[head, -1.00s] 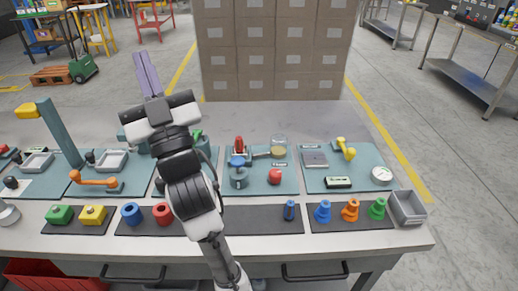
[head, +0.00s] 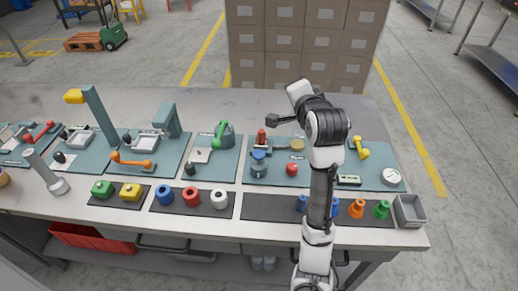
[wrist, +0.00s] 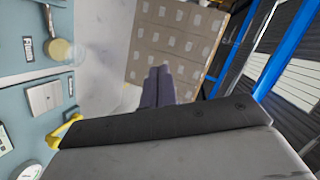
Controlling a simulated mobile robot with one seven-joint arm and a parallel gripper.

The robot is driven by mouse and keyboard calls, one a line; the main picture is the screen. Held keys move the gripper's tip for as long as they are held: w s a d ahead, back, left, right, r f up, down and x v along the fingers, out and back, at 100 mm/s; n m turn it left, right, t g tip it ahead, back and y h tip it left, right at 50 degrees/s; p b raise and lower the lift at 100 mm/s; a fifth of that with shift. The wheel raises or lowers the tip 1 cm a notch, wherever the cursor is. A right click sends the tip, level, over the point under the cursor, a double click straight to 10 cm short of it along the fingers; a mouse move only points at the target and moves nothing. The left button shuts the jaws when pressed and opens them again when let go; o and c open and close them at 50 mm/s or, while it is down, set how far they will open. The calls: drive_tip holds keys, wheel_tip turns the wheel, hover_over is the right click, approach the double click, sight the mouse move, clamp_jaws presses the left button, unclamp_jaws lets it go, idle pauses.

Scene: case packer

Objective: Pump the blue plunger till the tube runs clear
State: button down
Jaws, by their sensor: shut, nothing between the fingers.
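The blue plunger (head: 259,155) sits upright on a round blue-grey body on the teal panel, left of my arm in the head view. It looks raised, but its exact height is unclear. A clear jar with yellowish contents (head: 297,145) stands to its right. The jar also shows in the wrist view (wrist: 62,50). I cannot make out the tube or its colour. My gripper (wrist: 159,72) is shut and empty in the wrist view, pointing over the table towards the stacked boxes.
A red part (head: 261,138) stands behind the plunger and a red knob (head: 292,169) to its right. A yellow handle (head: 359,147) and a gauge (head: 391,177) are right of my arm. Coloured pieces line the front edge. Stacked boxes (head: 303,45) stand behind the table.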

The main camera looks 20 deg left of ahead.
drive_tip(key=s+a+f+m+g+y, duration=0.1)
drive_tip(key=s+a+m+g, duration=0.1)
drive_tip(key=a+m+g, duration=0.15)
drive_tip(key=m+g, duration=0.4)
drive_tip(key=m, duration=0.1)
hover_over(262, 156)
drive_tip(key=shift+f, duration=1.75)
wheel_tip(262, 156, down, 7)
drive_tip(key=b, duration=0.6)
drive_tip(key=shift+f+b, duration=0.45)
drive_tip(key=shift+f, duration=0.4)
drive_tip(key=shift+f, duration=0.15)
drive_tip(key=shift+f, duration=0.3)
